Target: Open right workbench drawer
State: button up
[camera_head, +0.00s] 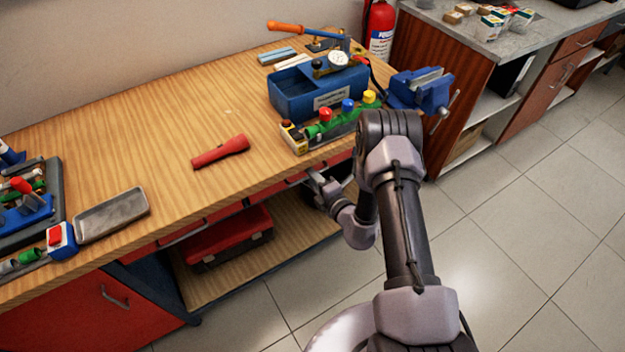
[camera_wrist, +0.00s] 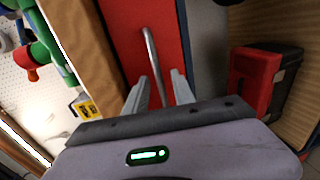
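The wooden workbench (camera_head: 130,165) has a row of red drawers under its top edge. The right drawer's red front (camera_wrist: 125,42) fills the upper middle of the wrist view, with a grey bar handle (camera_wrist: 152,58) on it. My gripper (camera_wrist: 160,88) is open, one finger on each side of the handle's near end in the picture. I cannot tell whether the fingers touch the handle. In the head view my gripper (camera_head: 318,182) is at the bench's front edge near the right end, and my arm hides much of that drawer. The drawer looks closed.
A red toolbox (camera_head: 230,240) sits on the lower shelf. A red flashlight (camera_head: 220,152), a blue tool tray (camera_head: 300,95), a metal tray (camera_head: 112,215) and a blue vise (camera_head: 418,90) are on the bench top. The tiled floor (camera_head: 530,220) at right is clear.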

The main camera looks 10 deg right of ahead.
grip_shut()
dwell(1.4)
